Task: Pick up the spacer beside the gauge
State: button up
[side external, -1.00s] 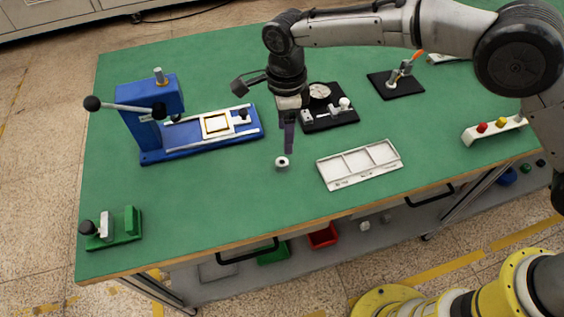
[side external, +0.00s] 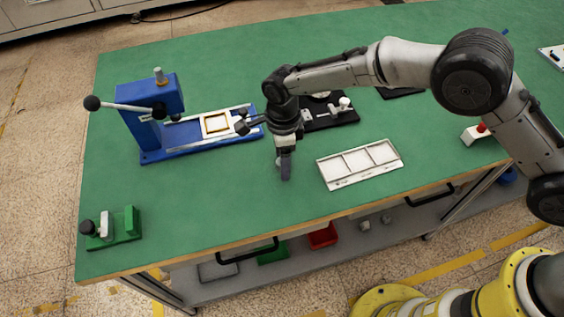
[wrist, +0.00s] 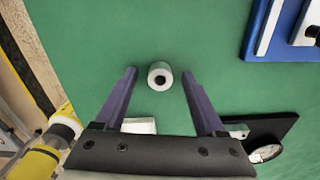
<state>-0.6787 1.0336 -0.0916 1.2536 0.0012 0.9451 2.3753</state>
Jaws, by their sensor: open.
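The spacer (wrist: 160,76) is a small white ring with a dark hole, standing on the green table. In the wrist view it lies between the tips of my open gripper (wrist: 158,73), with green showing on both sides, so neither finger appears to touch it. In the side view my gripper (side external: 284,168) points down low over the spacer's spot and hides most of it. The gauge's black base (side external: 338,120) is behind my gripper, its dial partly covered by my arm.
A white compartment tray (side external: 335,180) lies right of my gripper. A blue press (side external: 150,105) with a long bed stands at the left. A green fixture (side external: 128,222) sits at the front left corner. The table between them is clear.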

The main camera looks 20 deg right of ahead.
grip_shut()
jog(key=shift+r, duration=0.1)
dwell(0.3)
